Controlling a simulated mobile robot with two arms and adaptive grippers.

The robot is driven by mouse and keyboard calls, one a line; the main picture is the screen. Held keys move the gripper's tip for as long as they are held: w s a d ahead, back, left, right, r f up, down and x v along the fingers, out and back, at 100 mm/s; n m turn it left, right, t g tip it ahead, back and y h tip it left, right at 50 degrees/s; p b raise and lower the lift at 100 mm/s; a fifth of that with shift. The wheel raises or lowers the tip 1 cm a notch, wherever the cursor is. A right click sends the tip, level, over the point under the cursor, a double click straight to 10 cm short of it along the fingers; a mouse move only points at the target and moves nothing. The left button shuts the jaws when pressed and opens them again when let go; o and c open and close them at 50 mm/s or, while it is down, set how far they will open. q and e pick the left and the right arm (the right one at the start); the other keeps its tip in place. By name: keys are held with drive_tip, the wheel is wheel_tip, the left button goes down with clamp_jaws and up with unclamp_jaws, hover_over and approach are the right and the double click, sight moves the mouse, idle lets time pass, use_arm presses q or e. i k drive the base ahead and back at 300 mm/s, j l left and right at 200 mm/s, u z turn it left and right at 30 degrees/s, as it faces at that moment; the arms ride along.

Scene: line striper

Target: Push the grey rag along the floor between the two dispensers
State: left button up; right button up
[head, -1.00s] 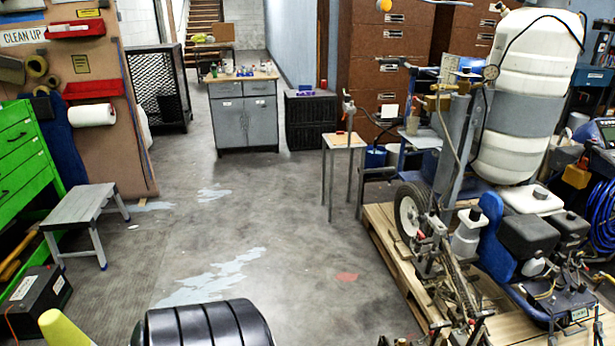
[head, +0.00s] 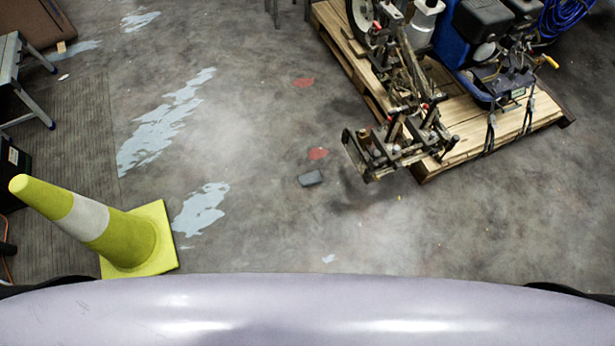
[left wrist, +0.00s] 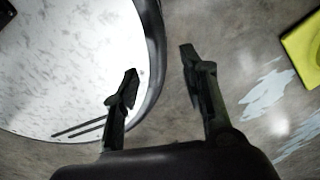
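I cannot make out a pair of dispensers on the floor. My left gripper (left wrist: 158,64) shows in the left wrist view with its two fingers apart and nothing between them, over the floor beside a white disc with a dark rim. Neither gripper shows in the head view.
A yellow-green cone with a white band (head: 85,218) stands at the left; its base shows in the left wrist view (left wrist: 304,48). A wooden pallet (head: 455,150) carries the striper machine (head: 405,70) at the right. The painted floor between them is mostly clear.

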sight(313, 178)
drive_tip(key=i+j+z, duration=0.45)
drive_tip(key=j, duration=0.3)
drive_tip(key=i+j+z, duration=0.2)
drive_tip(key=j, duration=0.25)
drive_tip(key=i, duration=0.05)
